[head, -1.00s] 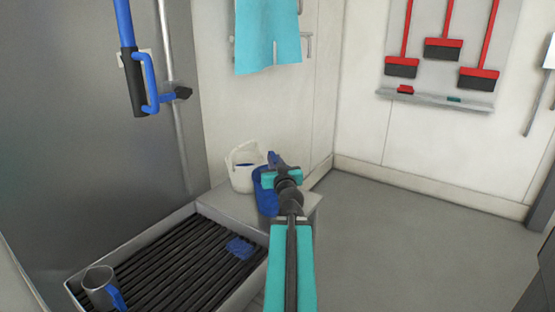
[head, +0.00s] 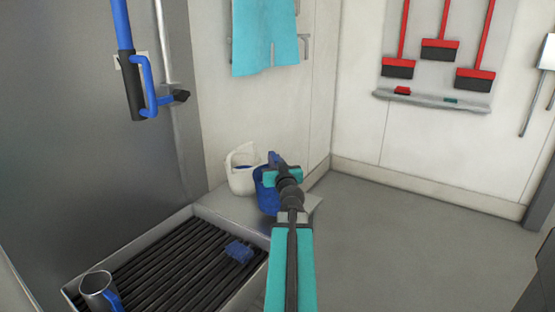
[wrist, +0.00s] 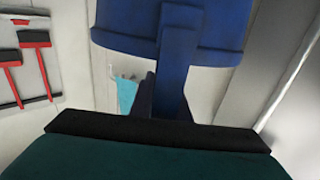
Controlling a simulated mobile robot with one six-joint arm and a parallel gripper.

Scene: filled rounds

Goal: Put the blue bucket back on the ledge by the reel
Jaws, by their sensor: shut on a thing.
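The blue bucket (head: 265,196) is at the light grey ledge (head: 222,206) in the head view, partly hidden behind my arm. My gripper (head: 277,165) is shut on the bucket at its upper part. In the wrist view the bucket (wrist: 205,28) fills the top, and a blue strap-like part of it runs down to my gripper (wrist: 165,108). I cannot tell whether the bucket's base touches the ledge. I cannot make out a reel for certain.
A white container (head: 239,170) stands on the ledge just left of the bucket. A slatted drain tray (head: 170,270) in front holds a grey mug (head: 97,290) and a blue brush-like item (head: 239,251). Teal cloth (head: 265,35) hangs above. The floor at right is clear.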

